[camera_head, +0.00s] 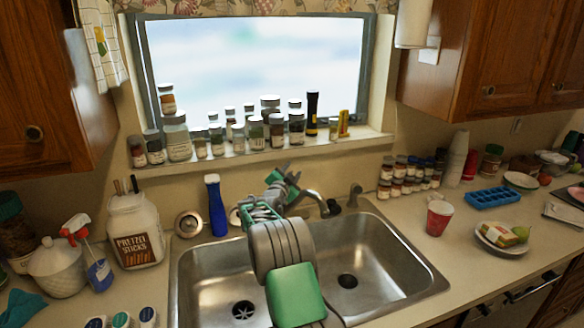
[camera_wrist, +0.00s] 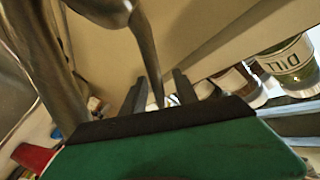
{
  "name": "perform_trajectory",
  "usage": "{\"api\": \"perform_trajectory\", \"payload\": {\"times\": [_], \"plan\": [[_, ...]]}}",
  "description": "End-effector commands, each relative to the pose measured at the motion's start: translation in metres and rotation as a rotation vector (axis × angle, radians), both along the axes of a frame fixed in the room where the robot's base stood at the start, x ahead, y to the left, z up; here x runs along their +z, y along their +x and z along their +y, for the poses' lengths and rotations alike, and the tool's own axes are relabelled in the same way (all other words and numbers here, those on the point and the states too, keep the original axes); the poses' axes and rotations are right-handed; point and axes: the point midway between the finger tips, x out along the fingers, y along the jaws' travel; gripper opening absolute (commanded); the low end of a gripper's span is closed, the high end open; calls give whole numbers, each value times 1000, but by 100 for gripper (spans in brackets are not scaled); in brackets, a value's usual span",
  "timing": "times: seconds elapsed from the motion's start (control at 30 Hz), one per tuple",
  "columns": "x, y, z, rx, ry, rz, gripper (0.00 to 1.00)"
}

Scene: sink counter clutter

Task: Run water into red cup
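The red cup (camera_head: 439,218), with a white rim, stands upright on the counter right of the sink, apart from my gripper. The curved metal faucet spout (camera_head: 318,200) rises behind the sink (camera_head: 400,262); its base is partly hidden by my arm. My gripper (camera_head: 288,172) is behind the sink, left of the spout and above the counter. In the wrist view its two dark fingers (camera_wrist: 160,92) are apart, with a slim metal faucet part (camera_wrist: 143,45) between them and gaps on both sides. I cannot tell whether it touches a finger. No running water is visible.
Spice jars (camera_head: 257,132) line the window sill behind my gripper. A blue bottle (camera_head: 215,208) and a pretzel jar (camera_head: 134,230) stand left. Small jars (camera_head: 408,175), a blue tray (camera_head: 493,197) and a plate (camera_head: 490,242) lie right. The sink's right basin is empty.

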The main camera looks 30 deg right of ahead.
Motion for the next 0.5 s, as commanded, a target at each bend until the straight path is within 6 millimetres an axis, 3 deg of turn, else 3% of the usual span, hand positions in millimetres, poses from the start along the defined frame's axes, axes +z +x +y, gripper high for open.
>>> {"api": "perform_trajectory", "payload": {"times": [0.3,0.5], "plan": [[-1,4,-5,1,1,0,36],[-1,4,-5,0,1,1,20]]}}
